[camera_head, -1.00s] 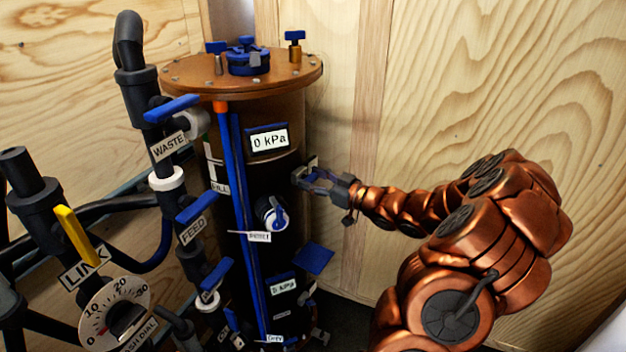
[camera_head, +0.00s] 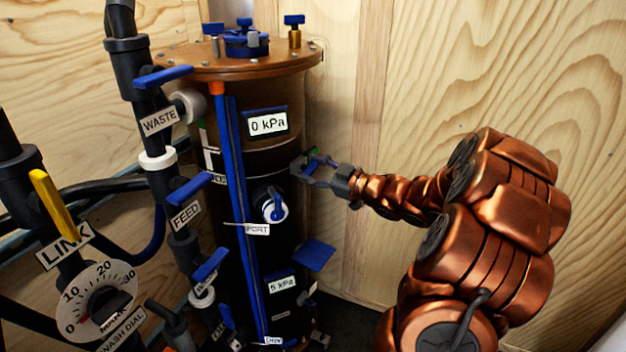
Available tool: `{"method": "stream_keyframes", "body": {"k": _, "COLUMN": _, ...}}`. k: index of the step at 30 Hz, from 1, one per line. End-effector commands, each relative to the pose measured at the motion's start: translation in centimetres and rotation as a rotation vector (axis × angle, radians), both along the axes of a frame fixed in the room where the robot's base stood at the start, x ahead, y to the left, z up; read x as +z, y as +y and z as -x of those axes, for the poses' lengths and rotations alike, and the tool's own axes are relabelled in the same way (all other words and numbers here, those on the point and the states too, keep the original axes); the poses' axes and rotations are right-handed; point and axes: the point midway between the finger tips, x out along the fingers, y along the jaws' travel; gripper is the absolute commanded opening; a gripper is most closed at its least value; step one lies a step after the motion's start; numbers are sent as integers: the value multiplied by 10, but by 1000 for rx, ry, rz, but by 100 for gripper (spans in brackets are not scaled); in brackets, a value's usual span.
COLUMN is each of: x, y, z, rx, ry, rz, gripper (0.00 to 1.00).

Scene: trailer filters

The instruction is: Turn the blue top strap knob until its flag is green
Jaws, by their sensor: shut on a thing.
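The blue top strap knob (camera_head: 321,160) is on the right side of the dark filter tank, at the strap just below the "0 kPa" panel. My gripper (camera_head: 313,172) reaches it from the right and is shut on it; the fingers hide much of the knob. A small green patch (camera_head: 312,153) shows just above the fingers, seemingly the flag. It is too small to tell its exact shape.
The tank's copper-coloured lid (camera_head: 205,66) carries blue fittings. The "WASTE" (camera_head: 160,122) and "FEED" (camera_head: 186,215) valves with blue handles stand to the left. A blue plate (camera_head: 315,254) juts out below my gripper. Plywood walls (camera_head: 500,70) stand behind.

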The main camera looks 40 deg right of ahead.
Motion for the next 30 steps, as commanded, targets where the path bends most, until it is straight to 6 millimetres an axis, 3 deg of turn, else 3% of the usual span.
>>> {"method": "stream_keyframes", "body": {"k": 10, "x": -3, "y": 0, "z": 0, "rx": 0, "ry": -53, "rz": 141, "gripper": 19}}
{"method": "stream_keyframes", "body": {"k": 26, "x": -1, "y": 1, "z": 0, "rx": 0, "ry": -62, "rz": 166, "gripper": 19}}
{"method": "stream_keyframes", "body": {"k": 27, "x": -1, "y": 1, "z": 0, "rx": 0, "ry": -62, "rz": 166, "gripper": 58}}
{"method": "stream_keyframes", "body": {"k": 30, "x": -1, "y": 1, "z": 0, "rx": 1, "ry": -63, "rz": 165, "gripper": 68}}
